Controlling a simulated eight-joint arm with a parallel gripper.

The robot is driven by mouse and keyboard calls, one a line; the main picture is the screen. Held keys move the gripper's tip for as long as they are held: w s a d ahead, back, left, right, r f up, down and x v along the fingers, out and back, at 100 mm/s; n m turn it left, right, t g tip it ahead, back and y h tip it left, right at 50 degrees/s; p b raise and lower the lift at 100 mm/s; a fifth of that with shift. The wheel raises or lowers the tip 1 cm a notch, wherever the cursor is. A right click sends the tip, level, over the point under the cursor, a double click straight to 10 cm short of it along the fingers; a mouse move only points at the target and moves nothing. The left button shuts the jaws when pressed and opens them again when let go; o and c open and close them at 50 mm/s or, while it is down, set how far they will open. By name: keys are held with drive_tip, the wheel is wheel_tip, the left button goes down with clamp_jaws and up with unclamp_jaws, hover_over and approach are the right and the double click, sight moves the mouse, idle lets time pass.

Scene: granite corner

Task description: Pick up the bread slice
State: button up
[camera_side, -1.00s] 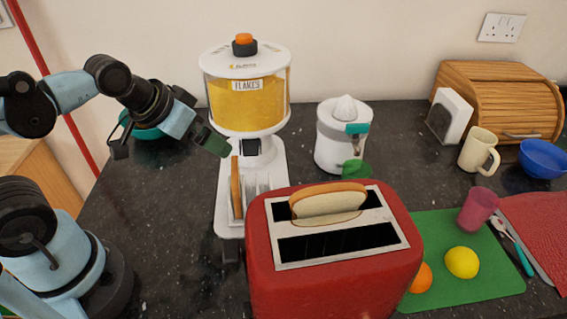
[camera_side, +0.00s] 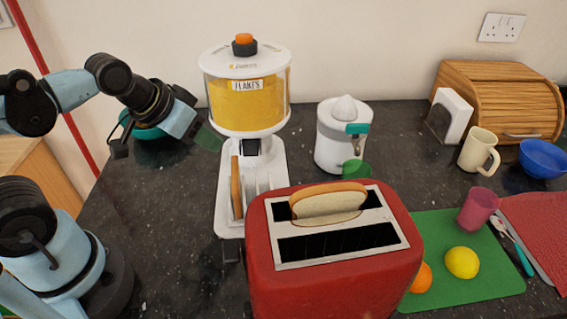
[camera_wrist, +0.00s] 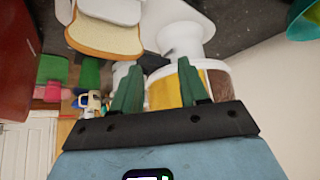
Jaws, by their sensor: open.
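A bread slice (camera_side: 236,187) with a brown crust stands on edge in a white rack (camera_side: 229,218), left of the red toaster. A bread slice with white rack plates beside it also shows at the top of the wrist view (camera_wrist: 103,37). A second bread slice (camera_side: 327,205) stands upright in the toaster's rear slot, its lower part hidden. My gripper (camera_side: 208,138) is above and left of the rack slice in the side view, apart from it. Its green fingers (camera_wrist: 160,88) are spread in the wrist view, with nothing held between them.
The red toaster (camera_side: 330,282) stands in front, right of the rack. The flakes dispenser (camera_side: 247,100) rises behind the rack. A white juicer (camera_side: 336,150) stands behind the toaster. A teal bowl (camera_side: 150,133) is behind my gripper. The dark counter (camera_side: 165,220) left of the rack is clear.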

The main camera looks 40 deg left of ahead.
sight(234, 169)
drive_tip(key=w+d+r+n+g, duration=0.2)
drive_tip(key=d+r+n+g, duration=0.45)
drive_tip(key=d+n, duration=0.2)
drive_tip(key=shift+n+g, duration=0.35)
drive_tip(key=shift+n, duration=0.2)
drive_tip(key=shift+s+a+f, duration=0.15)
drive_tip(key=shift+a+f, duration=0.1)
drive_tip(key=shift+f, duration=1.9)
drive_tip(key=shift+s+a+f, duration=0.1)
drive_tip(key=shift+a+f, duration=0.15)
drive_tip(key=shift+f, duration=1.95)
drive_tip(key=shift+s+a+f, duration=0.15)
drive_tip(key=shift+a+f, duration=0.1)
drive_tip(key=shift+f, duration=1.9)
drive_tip(key=shift+c, duration=0.4)
clamp_jaws()
